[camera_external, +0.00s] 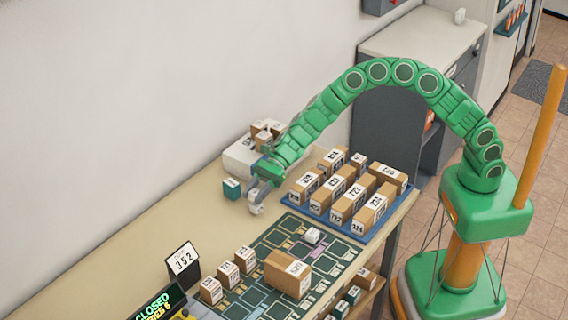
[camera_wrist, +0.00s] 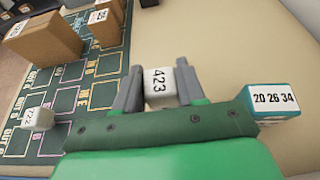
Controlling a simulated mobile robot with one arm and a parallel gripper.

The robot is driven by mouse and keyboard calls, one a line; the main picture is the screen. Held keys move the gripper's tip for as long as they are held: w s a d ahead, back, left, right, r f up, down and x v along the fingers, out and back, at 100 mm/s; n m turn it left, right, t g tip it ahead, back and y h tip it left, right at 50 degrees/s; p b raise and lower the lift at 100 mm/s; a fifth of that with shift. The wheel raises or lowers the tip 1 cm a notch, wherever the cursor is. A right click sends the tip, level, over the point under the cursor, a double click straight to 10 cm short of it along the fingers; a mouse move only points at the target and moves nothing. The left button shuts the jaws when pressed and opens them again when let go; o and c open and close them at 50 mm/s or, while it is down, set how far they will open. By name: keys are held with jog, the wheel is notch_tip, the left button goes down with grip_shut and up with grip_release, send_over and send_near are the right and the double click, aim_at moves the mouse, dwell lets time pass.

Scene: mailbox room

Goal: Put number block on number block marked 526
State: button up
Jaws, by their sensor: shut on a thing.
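My gripper (camera_external: 257,207) is over the table, left of the blue tray. In the wrist view its two grey fingers (camera_wrist: 160,85) are on either side of a small pale number block marked 423 (camera_wrist: 159,88), which it holds. A large brown box (camera_external: 287,273) lies on the green mat; its label looks like 520 or 526, too small to be sure. That box seems to show in the wrist view too (camera_wrist: 45,42). A small white number block (camera_external: 312,235) sits on the mat; it appears in the wrist view (camera_wrist: 38,118), its number hard to read.
A blue tray (camera_external: 364,238) holds several labelled brown boxes at right. A teal block marked 20 26 34 (camera_wrist: 272,98) stands beside my gripper. Several small boxes (camera_external: 228,274) line the mat's left side, near a 352 sign (camera_external: 184,258).

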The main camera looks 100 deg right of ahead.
jog(key=shift+f, duration=0.1)
jog(key=o, duration=1)
